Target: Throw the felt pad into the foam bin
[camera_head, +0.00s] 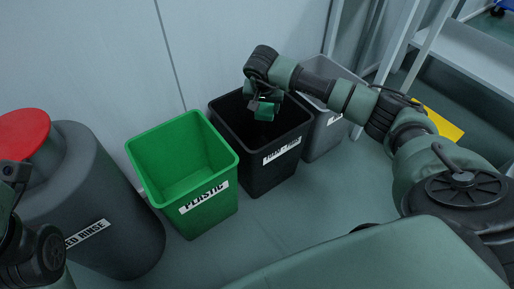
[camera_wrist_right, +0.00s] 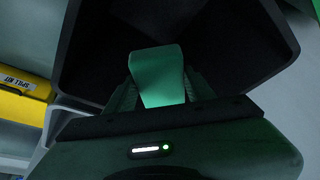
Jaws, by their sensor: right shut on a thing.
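My right gripper (camera_head: 263,114) is above the open mouth of the black bin (camera_head: 272,176), with its fingers pointing down into it. In the right wrist view, my right gripper (camera_wrist_right: 160,92) is shut on a green pad (camera_wrist_right: 158,72), which I take to be the felt pad. The pad sticks out past the fingertips, with the dark inside of the bin (camera_wrist_right: 90,55) behind it. The black bin's white label is too blurred to read surely. Part of my left arm shows at the left edge, but its gripper is out of view.
A green bin (camera_head: 207,180) labelled PLASTIC stands left of the black bin, a grey bin (camera_head: 322,140) right of it. A large dark drum (camera_head: 110,200) with a red lid (camera_head: 22,132) is at left. A yellow spill kit (camera_wrist_right: 22,88) is beyond the bins.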

